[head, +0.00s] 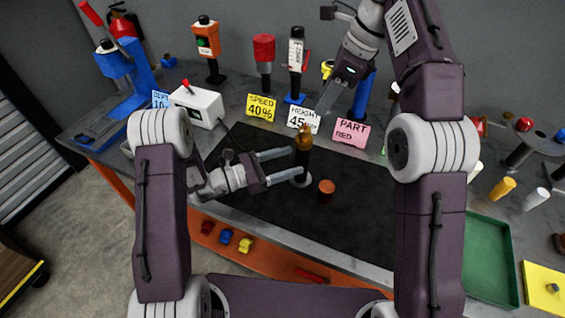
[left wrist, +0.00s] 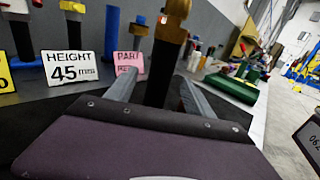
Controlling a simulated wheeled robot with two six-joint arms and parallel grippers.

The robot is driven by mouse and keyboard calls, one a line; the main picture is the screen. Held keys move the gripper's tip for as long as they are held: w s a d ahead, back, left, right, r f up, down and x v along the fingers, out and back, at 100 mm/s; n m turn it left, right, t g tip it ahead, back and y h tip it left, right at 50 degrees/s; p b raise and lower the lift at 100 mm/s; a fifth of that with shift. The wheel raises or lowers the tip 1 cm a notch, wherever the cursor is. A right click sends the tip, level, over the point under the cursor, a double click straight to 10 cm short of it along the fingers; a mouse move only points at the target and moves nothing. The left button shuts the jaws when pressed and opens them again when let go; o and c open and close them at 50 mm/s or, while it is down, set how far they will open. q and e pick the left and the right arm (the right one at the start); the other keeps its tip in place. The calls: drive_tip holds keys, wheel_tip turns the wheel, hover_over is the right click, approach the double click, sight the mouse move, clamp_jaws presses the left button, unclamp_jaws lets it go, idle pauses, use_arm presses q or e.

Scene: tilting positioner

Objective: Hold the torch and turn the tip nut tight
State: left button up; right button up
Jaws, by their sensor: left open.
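The torch (head: 303,158) is a dark upright cylinder on a pale round base on the black mat, with a brass tip nut (head: 305,134) on top. My left gripper (head: 297,161) is open, with one finger on either side of the torch's body. In the left wrist view, the torch (left wrist: 162,70) rises between the two spread fingers, and I cannot tell whether they touch it. The brass nut (left wrist: 178,9) is cut off by the top edge there. My right gripper (head: 323,108) points down, above and to the right of the nut, apart from it. Its opening is unclear.
A short dark cylinder with an orange-brown top (head: 326,188) stands on the mat (head: 270,215) near the torch. Signs (head: 303,119), a white box (head: 198,105) and several tools line the back. A green tray (head: 487,258) is at the right. The mat's front is clear.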

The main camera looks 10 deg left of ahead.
use_arm(q)
drive_tip(key=x, duration=0.7)
drive_tip(key=shift+w+d, duration=0.1)
drive_tip(key=shift+d, duration=0.2)
clamp_jaws()
idle(0.9)
